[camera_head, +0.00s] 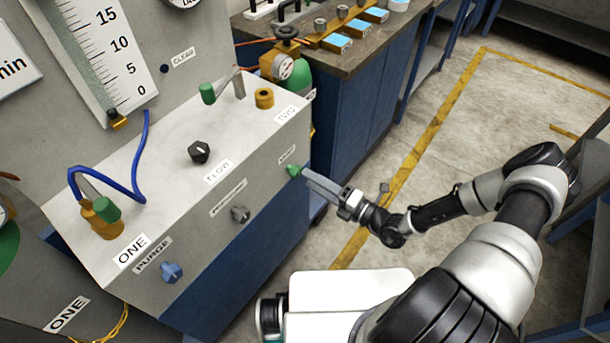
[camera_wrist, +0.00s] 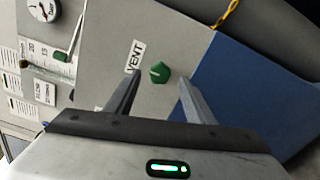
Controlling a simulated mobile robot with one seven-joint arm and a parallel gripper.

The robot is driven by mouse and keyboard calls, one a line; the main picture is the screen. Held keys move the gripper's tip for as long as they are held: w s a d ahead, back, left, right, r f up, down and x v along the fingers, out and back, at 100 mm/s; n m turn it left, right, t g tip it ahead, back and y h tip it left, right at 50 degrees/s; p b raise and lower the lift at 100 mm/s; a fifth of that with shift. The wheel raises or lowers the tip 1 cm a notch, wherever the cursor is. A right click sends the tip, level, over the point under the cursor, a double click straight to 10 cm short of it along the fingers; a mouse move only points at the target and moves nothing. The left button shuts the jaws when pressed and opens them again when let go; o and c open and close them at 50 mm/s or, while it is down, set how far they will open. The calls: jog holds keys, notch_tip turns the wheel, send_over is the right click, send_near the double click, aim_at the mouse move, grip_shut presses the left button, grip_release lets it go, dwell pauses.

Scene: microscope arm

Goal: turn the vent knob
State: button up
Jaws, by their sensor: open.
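The vent knob (camera_head: 293,170) is small and green, on the front face of the grey cabinet near its right end. In the wrist view the green knob (camera_wrist: 159,72) sits beside a white label reading VENT (camera_wrist: 135,56). My gripper (camera_head: 305,175) is at the knob in the head view. In the wrist view my gripper (camera_wrist: 153,88) is open, with one finger on each side below the knob. The knob lies just beyond the fingertips, between their lines. I cannot tell whether any finger touches it.
The same front face carries a grey knob (camera_head: 240,214) and a blue PURGE knob (camera_head: 171,271). A black knob (camera_head: 199,152) is on the sloping top. A blue hose (camera_head: 139,170) loops at the left. A workbench (camera_head: 350,62) stands behind. The floor to the right is clear.

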jog(key=v, duration=1.3)
jog(key=shift+s, duration=0.15)
jog(key=shift+d, duration=0.1)
jog(key=s+r+m+g+h+p, duration=0.1)
jog(key=s+r+m+h+p, duration=0.3)
jog(key=r+m, duration=0.6)
jog(key=s+r+m+g+h+p, duration=0.2)
jog(key=r+m, duration=0.8)
jog(key=r, duration=1.6)
jog(key=s+r+m+g+h+p, duration=0.2)
jog(key=s+r+m+h+p, duration=0.3)
jog(key=r, duration=1.3)
jog(key=m+h+p, duration=0.3)
jog(key=m+p, duration=0.1)
jog(key=m, duration=0.2)
jog(key=shift+s+r, duration=0.35)
jog(key=shift+s, duration=0.05)
